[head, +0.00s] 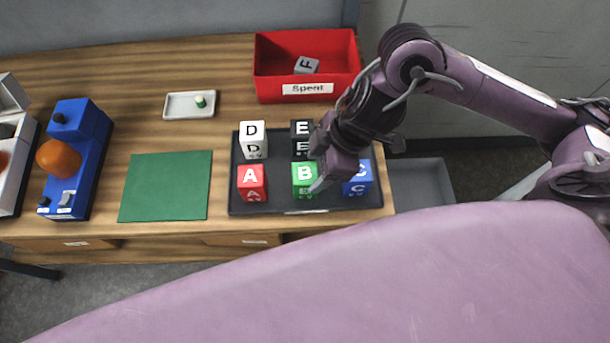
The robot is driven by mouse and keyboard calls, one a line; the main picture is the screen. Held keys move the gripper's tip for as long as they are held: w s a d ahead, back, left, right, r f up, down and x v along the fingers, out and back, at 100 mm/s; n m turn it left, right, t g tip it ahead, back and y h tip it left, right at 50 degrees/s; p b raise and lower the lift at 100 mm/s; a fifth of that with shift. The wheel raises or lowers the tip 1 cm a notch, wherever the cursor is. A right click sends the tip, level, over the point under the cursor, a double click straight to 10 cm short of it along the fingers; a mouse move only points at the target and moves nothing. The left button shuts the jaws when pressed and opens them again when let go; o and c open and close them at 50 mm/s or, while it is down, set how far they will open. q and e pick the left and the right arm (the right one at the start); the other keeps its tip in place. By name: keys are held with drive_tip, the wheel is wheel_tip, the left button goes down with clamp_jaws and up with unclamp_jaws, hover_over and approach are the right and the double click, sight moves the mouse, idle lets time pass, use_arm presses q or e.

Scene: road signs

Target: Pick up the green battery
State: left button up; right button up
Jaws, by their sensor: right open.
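The green battery is a green block (302,180) marked B. It sits in the front row of the black tray (270,208), between a red block (251,183) marked A and a blue block (359,182) marked C. My right gripper (322,180) is open over the right part of the tray, close to the right side of the green block. A fingertip overlaps the green block's right edge in the picture; I cannot tell whether they touch. The gripper also hides part of the black block E and the back right of the tray. My left gripper is not in view.
A white block (253,141) marked D and a black block (301,131) marked E stand in the back row. A red bin (308,89) labelled Spent holds a grey block (306,65). A green mat (166,187) lies bare left of the tray, near a blue device (88,150).

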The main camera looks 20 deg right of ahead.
drive_tip(key=shift+x, duration=0.9)
drive_tip(key=x, duration=0.4)
drive_tip(key=shift+a, duration=0.25)
drive_tip(key=shift+a+f, duration=0.25)
drive_tip(key=shift+f, duration=0.25)
drive_tip(key=shift+w, duration=0.1)
drive_tip(key=shift+c, duration=0.6)
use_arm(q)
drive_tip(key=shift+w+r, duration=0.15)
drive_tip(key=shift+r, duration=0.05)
use_arm(e)
drive_tip(key=c, duration=0.9)
drive_tip(key=shift+r, duration=0.1)
drive_tip(key=shift+c, duration=0.2)
